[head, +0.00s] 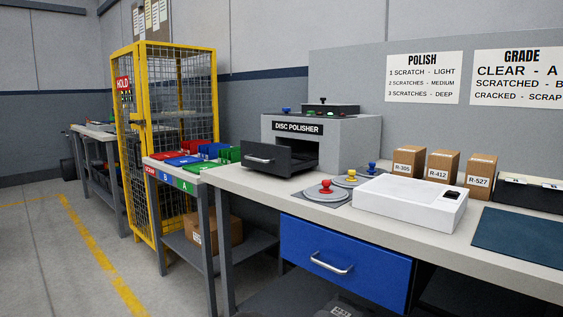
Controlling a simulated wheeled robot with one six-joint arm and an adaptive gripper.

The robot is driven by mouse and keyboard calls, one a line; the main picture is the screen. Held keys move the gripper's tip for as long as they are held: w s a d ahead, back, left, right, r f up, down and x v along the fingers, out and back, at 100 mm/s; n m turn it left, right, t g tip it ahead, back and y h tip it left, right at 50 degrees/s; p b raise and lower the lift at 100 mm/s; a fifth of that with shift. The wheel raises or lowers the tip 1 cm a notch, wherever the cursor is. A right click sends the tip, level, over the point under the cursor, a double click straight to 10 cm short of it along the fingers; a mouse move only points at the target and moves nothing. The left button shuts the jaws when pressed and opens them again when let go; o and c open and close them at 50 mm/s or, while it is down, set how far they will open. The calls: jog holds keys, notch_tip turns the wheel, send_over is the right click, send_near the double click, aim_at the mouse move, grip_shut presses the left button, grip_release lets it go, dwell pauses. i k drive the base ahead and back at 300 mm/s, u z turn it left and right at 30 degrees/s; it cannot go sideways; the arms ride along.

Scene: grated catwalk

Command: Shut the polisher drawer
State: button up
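The grey disc polisher (345,140) stands on the workbench, with a "DISC POLISHER" label on its front. Its dark drawer (277,158) is pulled out toward the front left and has a light bar handle on its face. The inside of the drawer is mostly hidden behind its front and side walls. A small control box with coloured buttons (330,110) sits on top of the polisher. My gripper is not in view.
On the bench (250,187) are round pads with red, yellow and blue knobs (326,190), a white box (410,204), labelled cartons (442,165) and a dark mat (520,236). A blue bench drawer (345,265) is below. A yellow cage (165,140) stands left; floor is clear front left.

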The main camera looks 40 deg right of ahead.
aim_at(272, 158)
jog(key=z, duration=0.9)
